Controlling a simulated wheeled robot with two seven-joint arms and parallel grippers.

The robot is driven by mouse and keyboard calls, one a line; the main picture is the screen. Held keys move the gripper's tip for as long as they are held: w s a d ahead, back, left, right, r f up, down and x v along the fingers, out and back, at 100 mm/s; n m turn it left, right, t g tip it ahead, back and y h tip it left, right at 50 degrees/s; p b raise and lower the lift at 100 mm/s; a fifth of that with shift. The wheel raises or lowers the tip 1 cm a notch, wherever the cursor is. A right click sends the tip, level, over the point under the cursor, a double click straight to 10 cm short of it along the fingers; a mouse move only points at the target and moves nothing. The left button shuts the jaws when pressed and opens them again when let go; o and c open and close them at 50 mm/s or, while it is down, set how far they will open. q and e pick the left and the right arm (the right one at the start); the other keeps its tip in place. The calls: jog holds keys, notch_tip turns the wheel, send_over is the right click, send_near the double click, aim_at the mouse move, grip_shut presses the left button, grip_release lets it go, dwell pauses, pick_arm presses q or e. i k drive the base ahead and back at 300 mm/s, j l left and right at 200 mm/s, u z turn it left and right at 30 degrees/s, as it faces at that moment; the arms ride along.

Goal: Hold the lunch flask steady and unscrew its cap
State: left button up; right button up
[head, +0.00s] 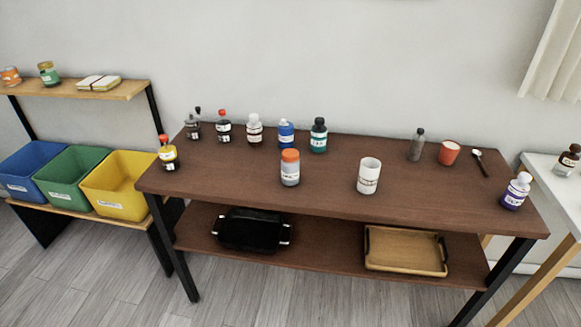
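A grey flask with an orange cap (290,172) stands upright near the front middle of the dark brown table (235,188). It has a white label whose text is too small to read surely; it looks like the lunch flask. The orange cap (290,155) sits on top of it. Neither of my grippers is in the head view, and nothing touches the flask.
A white cup (368,176) stands right of the flask. Several bottles, among them a blue one (285,133) and a teal one (319,135), line the back. A red cup (449,152) and purple bottle (516,191) are at right. The front edge is mostly clear.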

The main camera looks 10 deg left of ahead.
aim_at(289, 171)
jog(key=j+z, duration=0.15)
jog(key=z, duration=0.2)
jog(key=j+z, duration=0.2)
jog(key=z, duration=0.15)
jog(key=j+z, duration=0.45)
jog(key=j, duration=1.25)
jog(key=k+j, duration=0.15)
jog(key=j, duration=0.65)
jog(key=k+z, duration=0.05)
